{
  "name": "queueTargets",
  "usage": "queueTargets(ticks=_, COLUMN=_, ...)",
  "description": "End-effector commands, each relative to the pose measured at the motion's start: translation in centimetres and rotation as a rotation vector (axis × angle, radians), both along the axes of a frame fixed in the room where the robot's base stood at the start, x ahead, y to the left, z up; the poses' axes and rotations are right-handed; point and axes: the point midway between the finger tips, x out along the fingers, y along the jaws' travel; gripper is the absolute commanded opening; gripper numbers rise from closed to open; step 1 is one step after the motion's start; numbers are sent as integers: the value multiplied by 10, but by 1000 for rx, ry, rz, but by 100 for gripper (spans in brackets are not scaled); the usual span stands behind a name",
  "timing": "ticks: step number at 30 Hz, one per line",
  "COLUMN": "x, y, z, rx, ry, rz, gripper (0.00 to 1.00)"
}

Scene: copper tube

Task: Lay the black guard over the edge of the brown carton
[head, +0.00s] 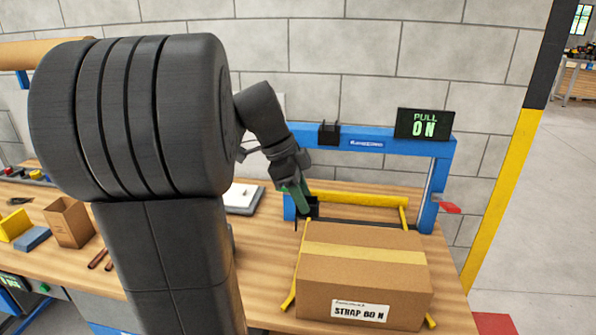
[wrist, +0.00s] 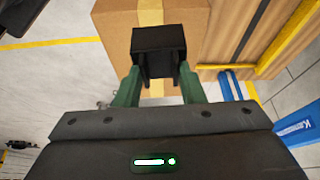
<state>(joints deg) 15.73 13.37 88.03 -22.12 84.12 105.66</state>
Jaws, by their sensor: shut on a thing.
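The brown carton (head: 362,270) stands on the bench at the right in the head view, with tan tape across its top and a label on its front. It also shows in the wrist view (wrist: 112,32). My gripper (head: 299,200) is at the carton's far left corner. In the wrist view its green fingers (wrist: 159,72) are shut on the black guard (wrist: 158,42), one on each side. The guard appears in front of the carton and its tape there. The guard (head: 311,207) is small and partly hidden in the head view; I cannot tell whether it touches the carton.
A blue frame (head: 372,143) with a "PULL ON" display (head: 424,124) stands behind the carton. A small black piece (head: 328,133) sits on its top beam. Yellow rails (head: 360,199) run around the carton. An open brown box (head: 69,222) stands at the left.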

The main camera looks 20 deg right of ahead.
Motion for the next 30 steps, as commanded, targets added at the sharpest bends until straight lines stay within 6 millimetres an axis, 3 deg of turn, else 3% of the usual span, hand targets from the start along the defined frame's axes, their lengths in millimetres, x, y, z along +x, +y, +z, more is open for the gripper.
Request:
queueTargets(ticks=6, x=-10, y=2, z=-11, rx=0, ry=0, rz=-63, gripper=13)
queueTargets(ticks=30, x=-9, y=2, z=-60, rx=1, ry=-1, rz=-61, gripper=13)
